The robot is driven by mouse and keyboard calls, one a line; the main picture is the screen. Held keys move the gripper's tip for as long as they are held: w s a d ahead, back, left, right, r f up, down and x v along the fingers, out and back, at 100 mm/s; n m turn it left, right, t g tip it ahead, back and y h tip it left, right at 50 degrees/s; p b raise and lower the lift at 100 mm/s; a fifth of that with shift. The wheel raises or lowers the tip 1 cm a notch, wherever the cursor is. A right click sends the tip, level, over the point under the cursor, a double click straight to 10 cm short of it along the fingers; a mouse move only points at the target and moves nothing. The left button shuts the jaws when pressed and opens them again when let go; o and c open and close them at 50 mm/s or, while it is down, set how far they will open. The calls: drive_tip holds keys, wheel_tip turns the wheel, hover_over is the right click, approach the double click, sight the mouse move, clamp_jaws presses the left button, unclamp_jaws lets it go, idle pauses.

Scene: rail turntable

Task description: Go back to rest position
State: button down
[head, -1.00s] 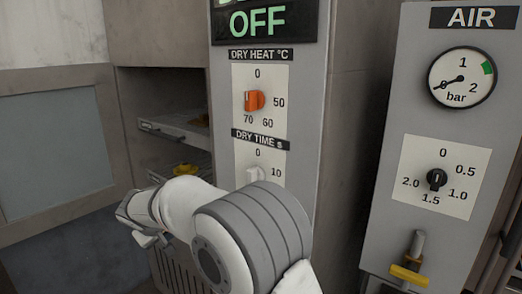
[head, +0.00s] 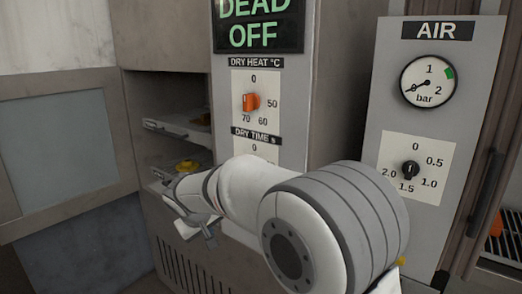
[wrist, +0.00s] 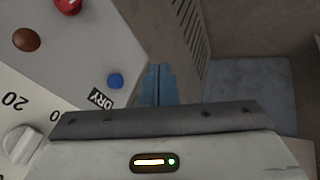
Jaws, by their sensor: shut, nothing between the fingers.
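My gripper (wrist: 158,84) shows in the wrist view as two blue fingers pressed together with nothing between them. In the head view my white and grey arm reaches from the lower right toward the left, with its end (head: 192,215) in front of the dryer cabinet. The end hangs apart from the knobs, below and left of the orange dry heat knob (head: 251,102). The arm hides most of the dry time dial and the lower part of the AIR panel (head: 380,135). The wrist view shows a white knob (wrist: 18,146) at the lower left.
A display (head: 258,25) reads DEAD OFF. The AIR gauge (head: 428,83) needle is near zero, and the air knob (head: 410,170) points up toward 0. Open shelves (head: 178,128) stand left of the panel. Red (wrist: 68,5), brown (wrist: 27,40) and blue (wrist: 115,80) buttons show in the wrist view.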

drive_tip(key=s+d+r+m+g+p, duration=0.1)
drive_tip(key=s+d+r+p, duration=0.1)
drive_tip(key=s+d, duration=0.35)
drive_tip(key=s+d+r+m+p, duration=0.1)
drive_tip(key=s+d+r+m, duration=0.15)
drive_tip(key=d, duration=0.55)
drive_tip(key=s+d+r+m+g+p, duration=0.1)
drive_tip(key=s+d+r+p, duration=0.15)
drive_tip(key=d, duration=0.45)
drive_tip(key=s+d+m+p, duration=0.1)
drive_tip(key=s+d, duration=0.3)
drive_tip(key=s, duration=0.4)
drive_tip(key=s+d+m+g+p, duration=0.1)
drive_tip(key=s+d, duration=0.3)
drive_tip(key=s, duration=0.4)
drive_tip(key=shift+d+m+g+y+p, duration=0.3)
drive_tip(key=shift+m+y, duration=0.1)
drive_tip(key=shift+m, duration=0.05)
drive_tip(key=shift+s+f, duration=0.1)
